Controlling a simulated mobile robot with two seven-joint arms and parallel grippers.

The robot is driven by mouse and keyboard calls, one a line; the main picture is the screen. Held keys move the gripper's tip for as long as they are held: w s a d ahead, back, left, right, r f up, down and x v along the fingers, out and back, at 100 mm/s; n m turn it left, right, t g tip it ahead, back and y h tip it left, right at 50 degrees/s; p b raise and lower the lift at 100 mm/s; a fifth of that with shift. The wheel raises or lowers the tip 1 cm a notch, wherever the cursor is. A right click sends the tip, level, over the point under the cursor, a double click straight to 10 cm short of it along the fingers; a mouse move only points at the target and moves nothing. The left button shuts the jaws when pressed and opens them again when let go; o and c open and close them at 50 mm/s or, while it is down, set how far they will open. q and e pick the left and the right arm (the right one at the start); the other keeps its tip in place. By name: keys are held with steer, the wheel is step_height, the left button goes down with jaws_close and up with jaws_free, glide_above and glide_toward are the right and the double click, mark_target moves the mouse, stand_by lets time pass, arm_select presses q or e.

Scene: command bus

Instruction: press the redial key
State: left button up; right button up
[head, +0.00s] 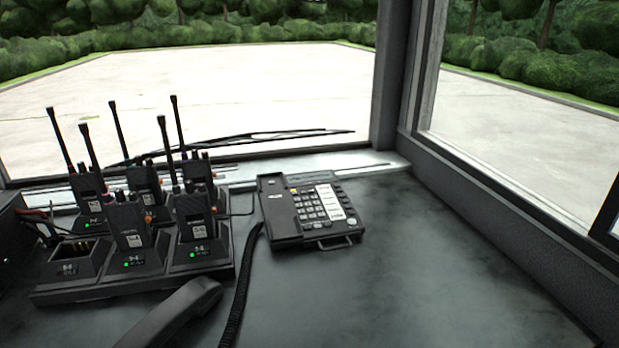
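A black desk phone (283,213) sits on the dark grey counter, right of the radio charger. It has a grid of light number keys (310,204) and a white label strip (331,202) with a column of keys beside it. The key lettering is too small to read, so I cannot tell which one is the redial key. The phone's cradle is empty. Its handset (172,312) lies off the phone at the bottom of the view, with a coiled cord (243,280) beside it. Neither of my grippers is in view.
A black multi-slot charger (130,284) holds several handheld radios (128,222) with tall antennas, left of the phone. One front slot is empty. The counter (430,260) right of the phone is clear. Window frames (395,80) bound the back and right.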

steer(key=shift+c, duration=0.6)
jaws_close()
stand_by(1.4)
